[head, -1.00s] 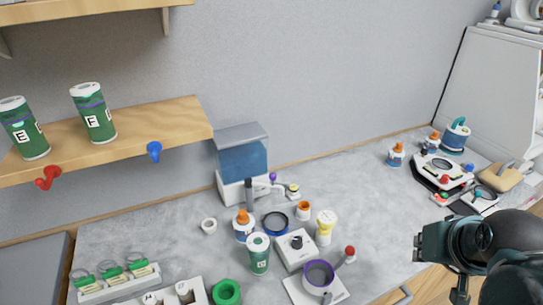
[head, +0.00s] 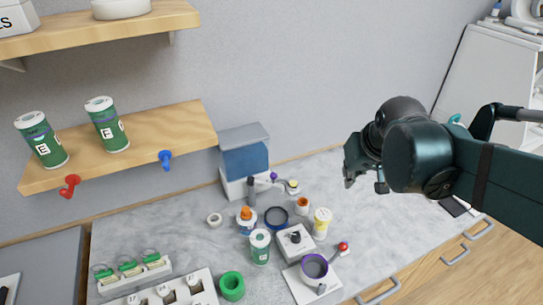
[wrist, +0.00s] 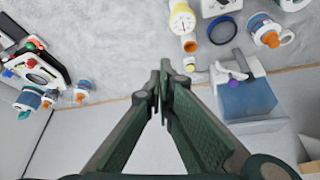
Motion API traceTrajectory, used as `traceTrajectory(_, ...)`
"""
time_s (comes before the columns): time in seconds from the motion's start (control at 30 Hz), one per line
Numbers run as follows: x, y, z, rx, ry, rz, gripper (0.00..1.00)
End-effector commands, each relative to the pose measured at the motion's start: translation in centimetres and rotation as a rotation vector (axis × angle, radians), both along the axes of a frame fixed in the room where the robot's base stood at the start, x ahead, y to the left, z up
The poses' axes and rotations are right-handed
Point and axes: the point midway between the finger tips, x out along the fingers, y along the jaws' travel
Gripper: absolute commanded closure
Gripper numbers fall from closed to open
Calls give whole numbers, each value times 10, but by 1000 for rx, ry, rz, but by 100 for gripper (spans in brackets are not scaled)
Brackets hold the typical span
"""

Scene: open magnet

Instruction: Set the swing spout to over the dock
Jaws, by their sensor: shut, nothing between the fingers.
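The dispenser, with a blue tank (head: 246,160) on a white base, stands against the wall in the head view. It also shows in the wrist view (wrist: 246,98). Its grey spout (head: 264,184) reaches out at the front, near a purple knob (head: 273,176); the spout also shows in the wrist view (wrist: 239,60). A dark blue ring (head: 275,218) lies in front of the dispenser; I cannot tell whether it is the dock. My gripper (head: 347,182) is shut and empty, in the air to the right of the dispenser. Its fingertips show in the wrist view (wrist: 161,80).
A shelf (head: 140,140) juts out at left. Counter right of the gauge jar is clear.

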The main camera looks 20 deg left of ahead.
Motion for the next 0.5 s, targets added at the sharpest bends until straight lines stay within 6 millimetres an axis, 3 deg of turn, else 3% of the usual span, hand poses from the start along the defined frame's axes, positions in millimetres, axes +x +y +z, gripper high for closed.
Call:
traceTrajectory(0.1, 12, 30, 10, -6, 12, 42, 100)
traceTrajectory(0.5, 35, 129, 18, -28, 55, 177, 100)
